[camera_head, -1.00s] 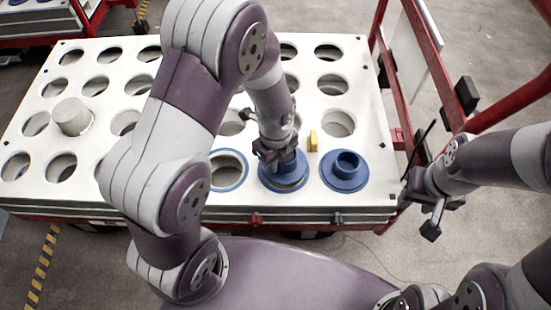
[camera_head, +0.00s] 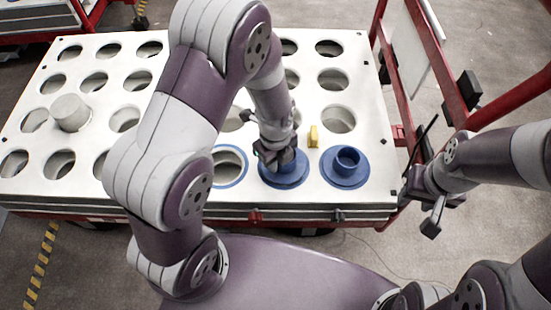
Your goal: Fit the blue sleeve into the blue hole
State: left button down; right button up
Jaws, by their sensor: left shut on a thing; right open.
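A blue flanged sleeve (camera_head: 284,180) is at the front of the white panel (camera_head: 200,200), to the right of the blue-rimmed hole (camera_head: 230,183). My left gripper (camera_head: 281,162) points down and is shut on this sleeve's upper part, hiding some of it. I cannot tell whether its flange rests on the panel or hangs just above. A second blue flanged sleeve (camera_head: 346,170) stands upright to the right, free of any gripper. The blue-rimmed hole is empty, and my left arm partly covers its left side. My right gripper (camera_head: 422,210) is open and empty, off the panel's right edge.
The panel has rows of plain round holes. A light cylinder (camera_head: 71,113) stands at the left, and a small yellow block (camera_head: 313,136) sits behind the sleeves. A red frame (camera_head: 384,60) rises along the right side, near my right arm.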

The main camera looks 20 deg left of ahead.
pick_arm(q)
jog(key=shift+f, duration=0.55)
jog(key=c, duration=1.1)
grip_release()
notch_tip(320, 180, up, 13)
jog(key=p, duration=0.6)
jog(key=shift+f, duration=0.15)
